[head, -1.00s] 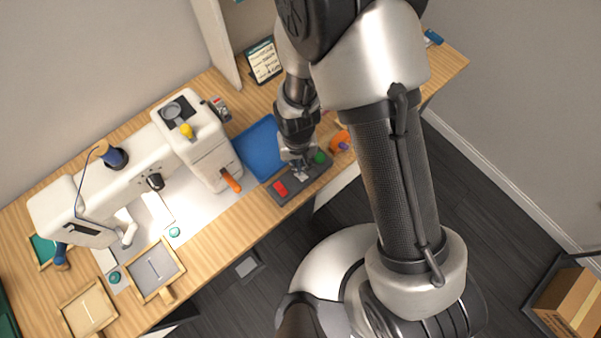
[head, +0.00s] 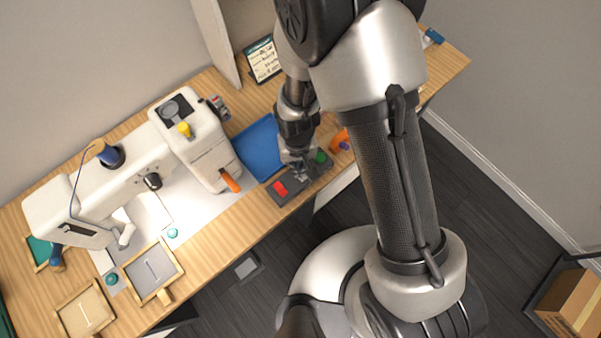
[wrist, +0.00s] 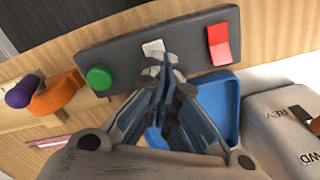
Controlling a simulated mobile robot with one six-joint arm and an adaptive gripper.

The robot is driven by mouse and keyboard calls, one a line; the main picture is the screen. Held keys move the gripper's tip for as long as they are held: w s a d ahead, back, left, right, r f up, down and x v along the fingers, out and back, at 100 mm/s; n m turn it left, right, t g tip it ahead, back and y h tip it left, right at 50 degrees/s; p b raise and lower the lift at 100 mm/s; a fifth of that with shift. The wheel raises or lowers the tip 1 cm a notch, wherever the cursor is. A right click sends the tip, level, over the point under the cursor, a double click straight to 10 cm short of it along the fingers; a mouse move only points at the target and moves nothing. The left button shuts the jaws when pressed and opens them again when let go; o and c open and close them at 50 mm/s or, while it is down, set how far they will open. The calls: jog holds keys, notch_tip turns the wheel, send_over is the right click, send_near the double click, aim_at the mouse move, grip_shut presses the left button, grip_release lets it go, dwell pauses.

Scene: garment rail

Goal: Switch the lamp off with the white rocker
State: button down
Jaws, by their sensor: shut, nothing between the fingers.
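The white rocker (wrist: 153,47) sits in the middle of a dark grey switch panel (wrist: 125,48), between a green round button (wrist: 99,78) and a red rocker (wrist: 219,44). In the wrist view my gripper (wrist: 156,72) is shut, with its fingertips at the near edge of the white rocker, covering part of it. I cannot tell whether they touch it. In the head view my gripper (head: 299,172) is over the middle of the panel (head: 280,199), hiding most of the white rocker. The red rocker (head: 280,188) and green button (head: 320,156) show on either side. No lamp is clearly identifiable.
A white sewing machine (head: 130,165) with an orange lever (head: 230,181) stands left of the panel. A blue tray (head: 258,148) lies behind it. An orange object (head: 340,139) with a purple end is just right. Wooden frames (head: 152,268) lie at the table's left.

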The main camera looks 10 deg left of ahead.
jog(key=shift+f, duration=0.25)
jog(key=shift+r, duration=0.15)
jog(key=shift+r+p, duration=2.45)
jog(key=shift+r, duration=0.95)
jog(key=w+d+r+m+t, duration=0.1)
jog(key=d+r, duration=0.4)
jog(key=r, duration=0.6)
jog(key=w+d+r+m+t, duration=0.1)
jog(key=d+r, duration=0.5)
jog(key=r, duration=0.4)
jog(key=s+d+r+m+t+b, duration=0.1)
jog(key=s+d+r+m+t, duration=0.1)
jog(key=s+d+r, duration=0.7)
jog(key=shift+s+d+r+t, duration=0.3)
jog(key=shift+s+r, duration=0.55)
jog(key=shift+s, duration=0.3)
